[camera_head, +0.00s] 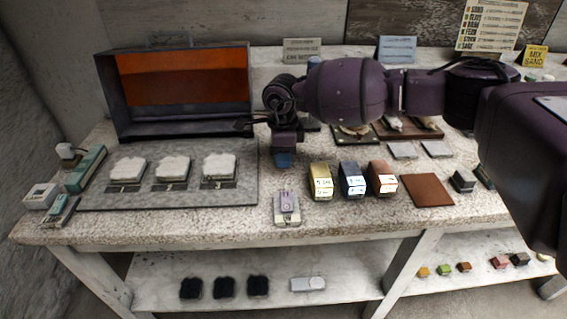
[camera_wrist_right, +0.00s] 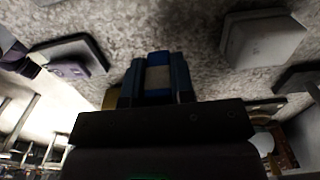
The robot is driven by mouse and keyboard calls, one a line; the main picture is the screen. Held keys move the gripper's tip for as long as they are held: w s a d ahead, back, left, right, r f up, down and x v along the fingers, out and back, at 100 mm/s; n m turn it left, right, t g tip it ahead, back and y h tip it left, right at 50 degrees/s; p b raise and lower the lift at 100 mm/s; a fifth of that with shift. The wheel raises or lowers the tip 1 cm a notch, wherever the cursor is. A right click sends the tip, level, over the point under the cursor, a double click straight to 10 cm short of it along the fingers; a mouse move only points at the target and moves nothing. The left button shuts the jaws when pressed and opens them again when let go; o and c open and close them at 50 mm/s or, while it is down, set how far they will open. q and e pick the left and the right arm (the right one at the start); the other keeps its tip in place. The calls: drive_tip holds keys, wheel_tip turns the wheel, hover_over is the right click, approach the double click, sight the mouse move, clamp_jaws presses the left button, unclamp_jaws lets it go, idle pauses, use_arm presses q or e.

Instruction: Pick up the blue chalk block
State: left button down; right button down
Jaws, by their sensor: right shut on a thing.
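My right gripper (camera_head: 284,152) reaches in from the right and points down above the worktable (camera_head: 240,220). It is shut on the blue chalk block (camera_head: 283,160), whose lower end shows below the fingers, apparently above the table top. In the right wrist view the blue chalk block (camera_wrist_right: 158,58) sits between the two dark fingers of my right gripper (camera_wrist_right: 157,80), with a pale grey band across it. The fingers cover its sides. My left gripper is not in view.
A dark open-fronted box (camera_head: 180,95) with an orange inside stands back left. A grey board (camera_head: 145,195) bears white blocks. Yellow (camera_head: 321,181), dark blue (camera_head: 352,180) and brown (camera_head: 382,178) labelled blocks stand right of the gripper, near a brown mat (camera_head: 428,191). A purple-tagged block (camera_head: 286,207) lies in front.

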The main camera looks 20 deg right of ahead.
wheel_tip(320, 180, up, 17)
drive_tip(key=p, duration=0.2)
idle(0.8)
